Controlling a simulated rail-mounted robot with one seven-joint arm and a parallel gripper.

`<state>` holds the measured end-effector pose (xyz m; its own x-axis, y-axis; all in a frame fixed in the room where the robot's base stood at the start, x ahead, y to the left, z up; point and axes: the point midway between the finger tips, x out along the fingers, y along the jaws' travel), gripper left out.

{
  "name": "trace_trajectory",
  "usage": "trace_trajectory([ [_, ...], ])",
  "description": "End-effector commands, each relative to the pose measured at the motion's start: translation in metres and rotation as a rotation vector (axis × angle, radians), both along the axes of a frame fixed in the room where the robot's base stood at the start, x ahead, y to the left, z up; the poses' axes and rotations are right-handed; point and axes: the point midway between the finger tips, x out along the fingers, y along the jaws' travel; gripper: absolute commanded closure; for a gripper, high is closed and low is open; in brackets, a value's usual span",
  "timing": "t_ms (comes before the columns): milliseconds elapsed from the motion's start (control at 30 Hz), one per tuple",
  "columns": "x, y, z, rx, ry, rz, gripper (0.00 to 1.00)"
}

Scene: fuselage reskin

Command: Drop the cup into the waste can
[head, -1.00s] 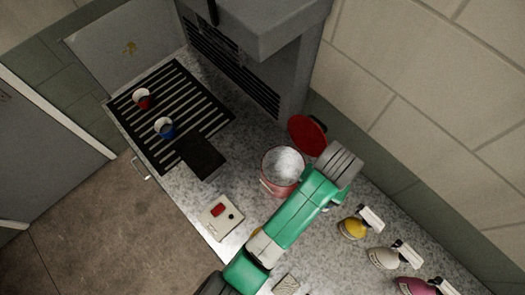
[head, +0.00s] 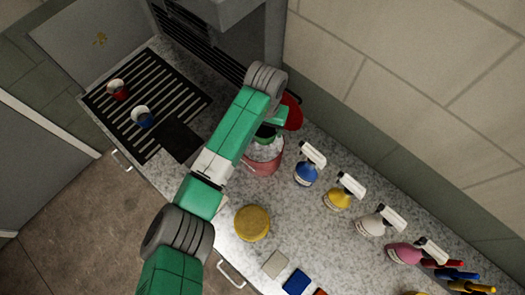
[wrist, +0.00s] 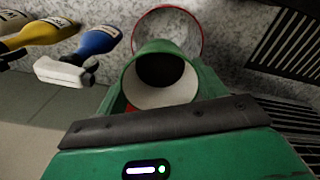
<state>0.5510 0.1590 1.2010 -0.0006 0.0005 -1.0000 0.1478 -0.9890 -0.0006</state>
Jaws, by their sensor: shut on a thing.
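A cup (wrist: 161,96), green outside and white inside with a dark patch in it, sits between the fingers of my gripper (wrist: 160,78) in the wrist view. My gripper is shut on it. The waste can (head: 262,167) is pinkish red and open-topped, with its red lid (head: 292,113) tipped back. In the wrist view, the can's red rim (wrist: 202,38) shows beyond the cup, which overlaps the opening. In the head view, my arm hides part of the can and most of the gripper. I cannot tell the cup's exact height above the rim.
Several spray bottles, including a blue one (head: 306,173), line the wall at right. A round yellow thing (head: 252,223) lies in front of the can.

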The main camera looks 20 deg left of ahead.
Motion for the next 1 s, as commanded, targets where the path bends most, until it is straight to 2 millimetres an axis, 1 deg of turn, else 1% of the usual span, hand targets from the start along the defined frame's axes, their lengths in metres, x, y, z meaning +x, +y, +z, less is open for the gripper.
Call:
trace_trajectory([
  [33, 0.000, 0.000, -0.012, 0.001, 0.000, 0.000, 0.54],
  [200, 0.000, 0.000, -0.037, 0.001, 0.000, 0.000, 0.54],
  [300, 0.000, 0.000, -0.049, 0.000, 0.000, -0.001, 0.54],
  [400, 0.000, 0.000, -0.053, 0.001, 0.000, -0.001, 0.54],
  [633, 0.000, 0.000, -0.050, 0.000, 0.000, -0.001, 0.54],
  [667, 0.000, 0.000, -0.050, 0.000, 0.000, -0.001, 0.26],
  [700, 0.000, 0.000, -0.050, 0.000, 0.000, -0.001, 0.19],
  [767, 0.000, -0.001, -0.050, 0.000, 0.000, -0.001, 0.07],
  [800, 0.000, -0.001, -0.050, 0.000, 0.000, -0.001, 0.05],
  [1000, 0.000, -0.001, -0.051, 0.000, 0.001, -0.001, 0.05],
])
